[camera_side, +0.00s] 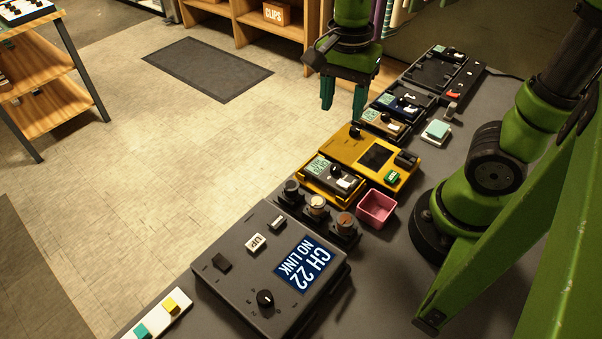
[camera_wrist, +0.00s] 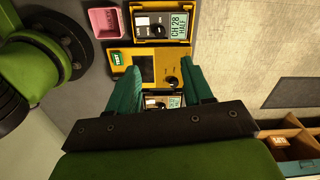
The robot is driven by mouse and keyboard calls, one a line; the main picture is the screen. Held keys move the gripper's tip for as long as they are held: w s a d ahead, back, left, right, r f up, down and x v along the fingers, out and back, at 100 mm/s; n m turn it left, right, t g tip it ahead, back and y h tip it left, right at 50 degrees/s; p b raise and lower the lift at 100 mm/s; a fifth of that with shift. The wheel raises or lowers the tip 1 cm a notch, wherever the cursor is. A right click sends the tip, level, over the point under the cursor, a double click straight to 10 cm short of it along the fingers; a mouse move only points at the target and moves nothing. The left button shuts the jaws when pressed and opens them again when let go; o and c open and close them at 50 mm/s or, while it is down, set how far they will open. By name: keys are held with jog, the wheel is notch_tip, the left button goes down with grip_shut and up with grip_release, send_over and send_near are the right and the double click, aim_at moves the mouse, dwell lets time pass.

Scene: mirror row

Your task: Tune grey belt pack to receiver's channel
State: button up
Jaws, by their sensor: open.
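The receiver (camera_side: 238,285) is a dark grey box at the front, its blue screen reading "CH 22 NO LINK". It has a black knob, a white "UP" button and switches. The grey belt pack (camera_side: 330,170) lies in a yellow cradle behind it, with a dark knob, a white switch and a small screen. In the wrist view the belt pack (camera_wrist: 151,31) is at the top, its screen reading "CH 28" with what looks like "HALF" below. My gripper (camera_side: 343,105) is open and empty, raised above the row. Its teal fingers (camera_wrist: 160,88) show over the yellow unit's near end.
A yellow unit (camera_side: 346,144) with a dark screen adjoins the cradle. Beyond it stand tan (camera_side: 382,124) and navy (camera_side: 404,103) packs and a black tray (camera_side: 431,72). Three capped posts (camera_side: 317,207) and a pink bin (camera_side: 376,208) flank the cradle. A teal button (camera_side: 437,130) sits behind.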

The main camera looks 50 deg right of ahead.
aim_at(336, 166)
notch_tip(336, 166, down, 15)
dwell(0.3)
jog(key=shift+c, duration=0.2)
grip_shut()
